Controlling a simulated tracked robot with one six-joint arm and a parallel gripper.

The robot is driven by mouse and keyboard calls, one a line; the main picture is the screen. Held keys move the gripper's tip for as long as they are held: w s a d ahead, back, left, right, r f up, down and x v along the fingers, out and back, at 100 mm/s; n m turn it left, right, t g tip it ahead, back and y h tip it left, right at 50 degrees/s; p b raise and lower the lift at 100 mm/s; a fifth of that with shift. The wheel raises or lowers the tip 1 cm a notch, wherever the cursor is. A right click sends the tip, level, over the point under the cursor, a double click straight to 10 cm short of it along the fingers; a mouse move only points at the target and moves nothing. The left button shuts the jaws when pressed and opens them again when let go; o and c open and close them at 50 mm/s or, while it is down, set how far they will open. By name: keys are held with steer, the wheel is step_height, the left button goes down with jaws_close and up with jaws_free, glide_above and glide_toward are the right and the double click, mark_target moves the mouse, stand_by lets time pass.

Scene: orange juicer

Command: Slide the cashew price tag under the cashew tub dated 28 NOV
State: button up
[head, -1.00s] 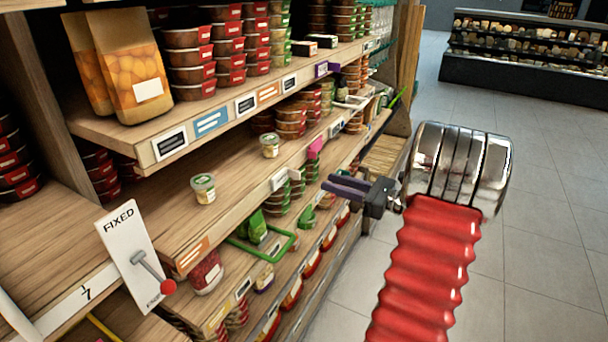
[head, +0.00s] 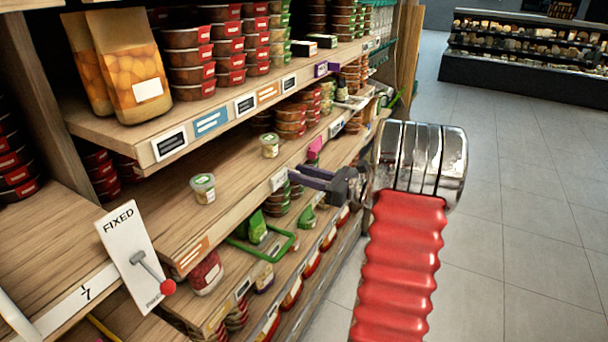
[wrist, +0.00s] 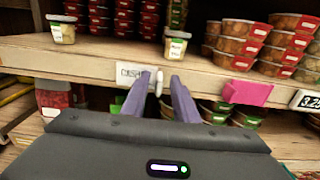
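The price tag (head: 279,180) is white, on the front edge of the middle shelf; it also shows in the wrist view (wrist: 131,73), its lettering blurred but like "CASHEW". A small white piece (wrist: 158,83) stands out at its right end. Two small clear tubs with pale labels and green-edged lids stand on that shelf: a nearer one (head: 203,188) and a farther one (head: 270,145). In the wrist view they are the left tub (wrist: 62,29) and right tub (wrist: 176,46). Their dates are unreadable. My gripper (wrist: 159,79) is open, its purple fingers either side of the white piece; contact is unclear.
A pink tag (wrist: 247,93) sits to the right on the same shelf edge. An orange tag (head: 192,254) is at its near end. Stacked tubs stand further along. A sign reading FIXED (head: 130,250) with a red-knobbed lever is at the left. Green packs sit below.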

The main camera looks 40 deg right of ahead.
steer(key=shift+c, duration=0.4)
jaws_close()
stand_by(0.9)
